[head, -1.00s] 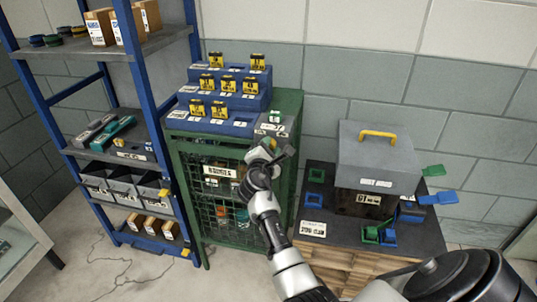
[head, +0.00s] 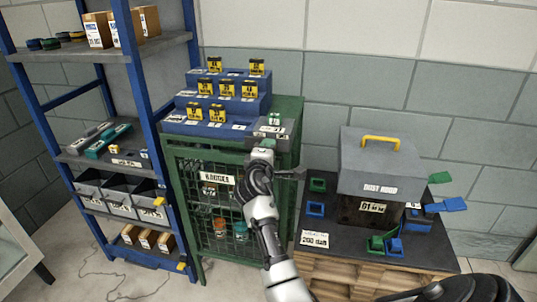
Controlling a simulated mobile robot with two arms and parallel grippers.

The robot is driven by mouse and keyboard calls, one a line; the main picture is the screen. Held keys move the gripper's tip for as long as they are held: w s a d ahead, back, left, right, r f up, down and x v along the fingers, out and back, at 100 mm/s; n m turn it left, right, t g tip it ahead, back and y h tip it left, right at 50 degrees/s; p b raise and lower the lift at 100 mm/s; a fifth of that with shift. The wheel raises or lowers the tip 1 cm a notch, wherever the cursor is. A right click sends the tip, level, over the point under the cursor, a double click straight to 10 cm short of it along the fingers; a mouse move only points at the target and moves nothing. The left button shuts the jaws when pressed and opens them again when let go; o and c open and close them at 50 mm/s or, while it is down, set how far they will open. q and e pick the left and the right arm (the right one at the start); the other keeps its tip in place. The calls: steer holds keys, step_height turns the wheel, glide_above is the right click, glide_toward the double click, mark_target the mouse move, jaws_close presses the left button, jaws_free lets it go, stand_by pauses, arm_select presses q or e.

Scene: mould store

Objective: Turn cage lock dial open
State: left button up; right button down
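The green cage (head: 291,118) stands against the wall, with a mesh front and a white label (head: 218,179) on it. My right arm reaches up to the cage front from the bottom right. Its gripper (head: 264,158) is at the upper right of the front, just below a small grey block with green parts (head: 272,126) on the cage top. The gripper's dark wrist hides its fingertips, so I cannot tell whether it is open or shut. I cannot make out the lock dial; it may be behind the gripper. My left gripper is not in view.
Blue stepped racks with yellow tags (head: 228,104) stand on the cage. A blue shelf unit (head: 145,75) is close on the left. On the right, a dark-topped table (head: 330,222) carries a grey dust hood (head: 385,175) and small green and blue trays. Floor shows at lower left.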

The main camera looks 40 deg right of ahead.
stand_by(0.5)
steer(key=c, duration=0.8)
jaws_free()
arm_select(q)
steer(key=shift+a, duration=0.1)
